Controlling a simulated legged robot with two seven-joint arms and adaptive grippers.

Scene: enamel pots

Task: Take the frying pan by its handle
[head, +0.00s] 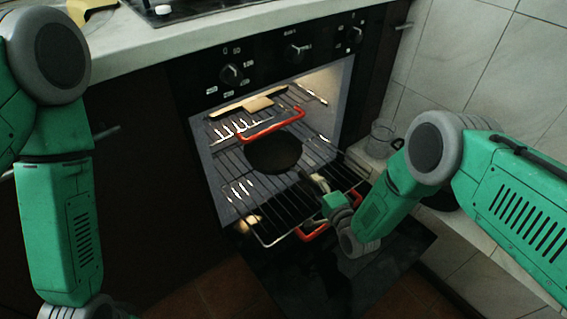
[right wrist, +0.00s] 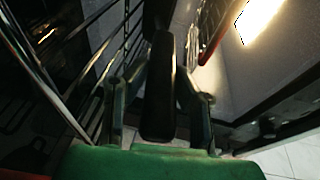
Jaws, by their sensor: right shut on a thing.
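The black frying pan (head: 273,152) lies on the wire rack inside the open, lit oven. Its handle points toward the lower right, to my right gripper (head: 316,184). In the right wrist view the dark handle (right wrist: 159,85) runs between the two fingers of my right gripper (right wrist: 162,88), which is shut on it. The pan's body cannot be made out clearly in that view. My left arm comes in at the left edge, and its gripper is out of the picture.
The oven door (head: 345,275) hangs open below. A glass jar (head: 380,140) stands right of the oven, near the tiled wall.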

